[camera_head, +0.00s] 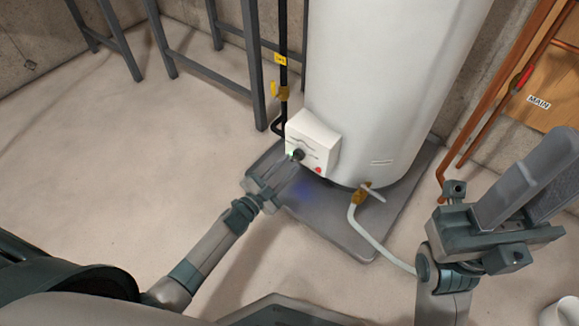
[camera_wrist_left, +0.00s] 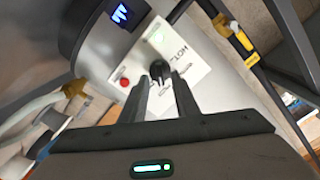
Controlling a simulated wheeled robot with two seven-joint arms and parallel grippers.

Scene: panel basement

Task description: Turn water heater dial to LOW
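The white water heater tank (camera_head: 385,80) stands upright. A white control box (camera_head: 312,138) is on its lower front, with a dark round dial (camera_head: 298,155) and a red button. The dial also shows in the left wrist view (camera_wrist_left: 159,68), beside printed lettering, partly legible. My left gripper (camera_head: 275,175) reaches in from the left to the control box. In the wrist view its two fingers are apart, with tips near either side of the dial; I cannot tell whether they touch it. My right gripper (camera_head: 530,185) is at the right, away from the heater; its finger gap is unclear.
A black pipe with a yellow valve (camera_head: 280,92) runs beside the control box. A drain valve (camera_head: 361,193) with a pale hose is below the tank. The heater stands on a grey pad (camera_head: 345,235). Metal frames (camera_head: 180,60) stand behind. Copper pipes and a MAIN sign (camera_head: 538,101) are right.

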